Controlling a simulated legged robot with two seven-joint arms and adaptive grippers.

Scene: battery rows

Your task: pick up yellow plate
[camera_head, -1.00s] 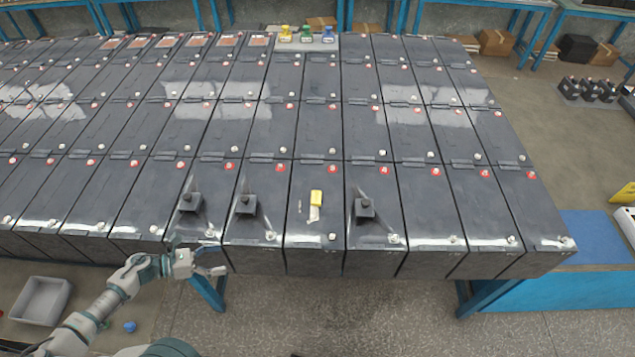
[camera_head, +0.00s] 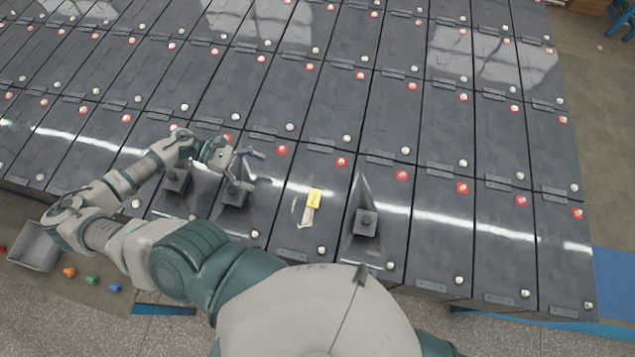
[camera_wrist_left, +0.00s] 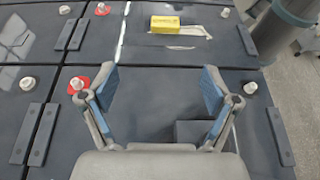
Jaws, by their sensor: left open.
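The yellow plate (camera_head: 314,198) is a small yellow block with a pale strip beside it. It lies on top of a dark battery in the front row. It also shows near the top of the left wrist view (camera_wrist_left: 165,24). My left gripper (camera_head: 252,170) is open and empty above the batteries, to the left of the yellow plate. In the left wrist view its two blue-padded fingers (camera_wrist_left: 157,92) stand wide apart, with the plate beyond them and apart from them. My right gripper is not in view.
Red and white terminals dot the tops. A grey bin (camera_head: 36,247) sits on the floor at left.

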